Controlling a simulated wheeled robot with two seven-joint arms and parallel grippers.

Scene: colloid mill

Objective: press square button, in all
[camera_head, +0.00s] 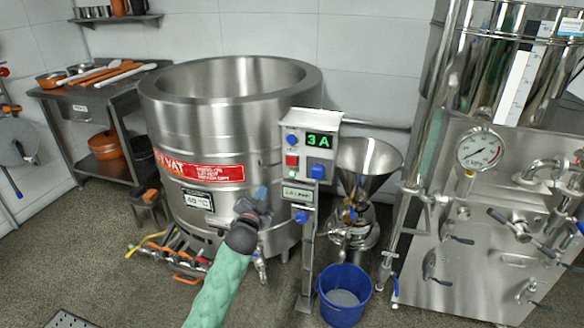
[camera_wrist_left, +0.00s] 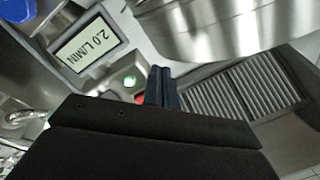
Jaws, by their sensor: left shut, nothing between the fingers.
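The control box (camera_head: 312,150) on a post carries a red square button (camera_head: 291,160) at its left and a larger blue square-looking button (camera_head: 318,170) at its right. A green light (camera_head: 291,173) sits just below the red one. My left gripper (camera_head: 261,191) is shut and empty, left of and a little below the box in the head view. In the left wrist view, the shut fingertips (camera_wrist_left: 159,75) appear beside the green light (camera_wrist_left: 129,81). A small red patch (camera_wrist_left: 140,98) shows there, mostly hidden by the gripper. I cannot tell whether anything touches.
A big steel vat (camera_head: 225,100) stands directly behind my left arm. A steel funnel (camera_head: 366,165) and a blue bucket (camera_head: 344,295) are right of the post. A blue knob (camera_head: 291,140) is above the red button. A small display (camera_wrist_left: 82,52) reads 2.0 L/MIN.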

